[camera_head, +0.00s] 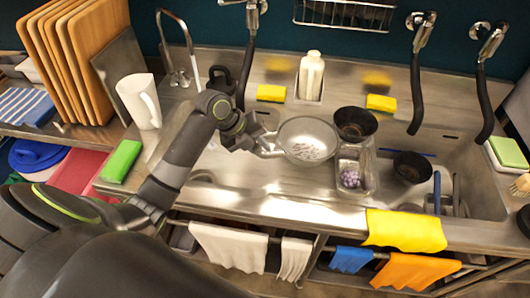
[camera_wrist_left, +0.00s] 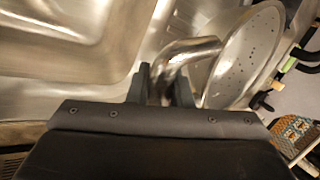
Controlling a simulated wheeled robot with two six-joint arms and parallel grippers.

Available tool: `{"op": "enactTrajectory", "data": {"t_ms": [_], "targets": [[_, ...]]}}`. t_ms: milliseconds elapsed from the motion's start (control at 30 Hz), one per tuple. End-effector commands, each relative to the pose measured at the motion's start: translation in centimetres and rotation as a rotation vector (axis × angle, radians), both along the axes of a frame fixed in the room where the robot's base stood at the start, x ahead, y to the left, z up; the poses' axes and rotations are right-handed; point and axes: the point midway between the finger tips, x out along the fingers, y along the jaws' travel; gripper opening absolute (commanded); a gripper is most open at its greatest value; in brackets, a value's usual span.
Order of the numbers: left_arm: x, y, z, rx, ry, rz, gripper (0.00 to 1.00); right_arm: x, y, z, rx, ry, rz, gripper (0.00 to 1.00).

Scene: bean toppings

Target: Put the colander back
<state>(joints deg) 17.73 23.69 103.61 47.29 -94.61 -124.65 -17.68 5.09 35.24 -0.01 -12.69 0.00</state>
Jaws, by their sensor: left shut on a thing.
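A metal colander (camera_head: 308,140) with holes in its base is in the middle of the head view, over the steel counter and sink area. My left gripper (camera_head: 264,148) is shut on the colander's handle at its left side. In the left wrist view the curved handle (camera_wrist_left: 190,48) sits between the fingers of the left gripper (camera_wrist_left: 165,85), and the colander bowl (camera_wrist_left: 245,55) is tilted at the upper right. I cannot tell whether the colander touches the surface below. My right gripper is not in view.
A clear container (camera_head: 352,172) with purple items and a black bowl (camera_head: 355,123) are close to the colander's right. Another dark bowl (camera_head: 411,167) is in the right sink. A soap bottle (camera_head: 311,76), sponges (camera_head: 271,93) and a white pitcher (camera_head: 139,101) stand behind and left.

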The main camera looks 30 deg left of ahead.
Motion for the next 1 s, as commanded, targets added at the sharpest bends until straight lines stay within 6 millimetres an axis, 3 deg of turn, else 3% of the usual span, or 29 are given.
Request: {"op": "enactTrajectory", "data": {"t_ms": [333,567,600,733,1000], "targets": [[0.0,0.0,-3.9,-0.002,0.001,0.003,0.00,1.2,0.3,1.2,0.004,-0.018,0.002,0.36],[0.0,0.0,-4.3,0.002,-0.001,0.001,0.00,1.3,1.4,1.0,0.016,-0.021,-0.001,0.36],[0.0,0.1,-4.4,0.002,0.000,0.002,0.23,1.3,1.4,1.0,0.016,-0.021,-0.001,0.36],[0.0,0.1,-4.4,0.002,0.000,0.002,0.40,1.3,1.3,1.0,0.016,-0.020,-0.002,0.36],[0.0,0.1,-4.3,0.002,0.000,0.002,0.41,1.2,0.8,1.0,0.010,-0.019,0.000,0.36]]}}
